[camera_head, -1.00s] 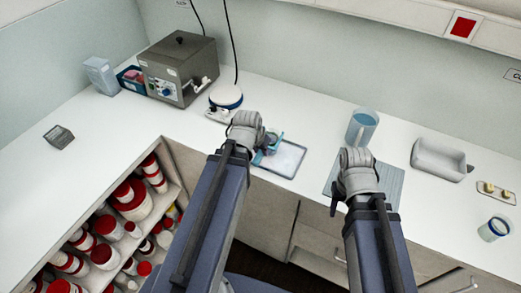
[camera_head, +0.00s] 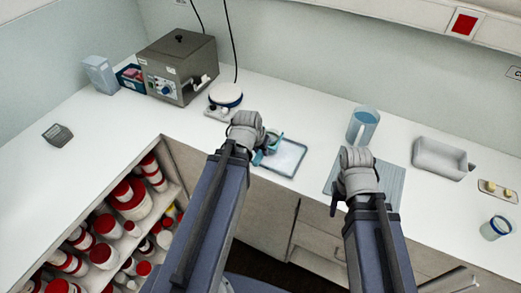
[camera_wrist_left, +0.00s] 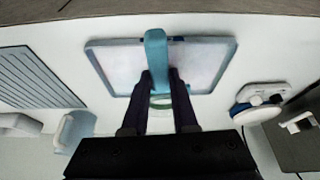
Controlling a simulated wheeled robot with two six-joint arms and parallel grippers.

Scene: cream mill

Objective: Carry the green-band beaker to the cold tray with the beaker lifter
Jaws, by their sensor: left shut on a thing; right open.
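My left gripper (camera_head: 262,140) is shut on the teal beaker lifter (camera_wrist_left: 156,52), whose handle stands between the fingers in the left wrist view. A small clear vessel with a greenish rim (camera_wrist_left: 160,100), apparently the green-band beaker, shows between the fingers below the lifter; most of it is hidden. The cold tray (camera_wrist_left: 112,66) is a pale, blue-edged rectangle under the lifter; it also shows in the head view (camera_head: 290,160). I cannot tell whether the beaker touches the tray. My right gripper (camera_head: 350,190) is open and empty over the ribbed mat.
A blue jug (camera_head: 362,126) stands behind the ribbed blue mat (camera_head: 394,180). A white basin (camera_head: 438,160) and a blue-banded beaker (camera_head: 494,228) are at right. A hotplate (camera_head: 224,98) and grey bath (camera_head: 178,68) are behind left. The left counter is mostly clear.

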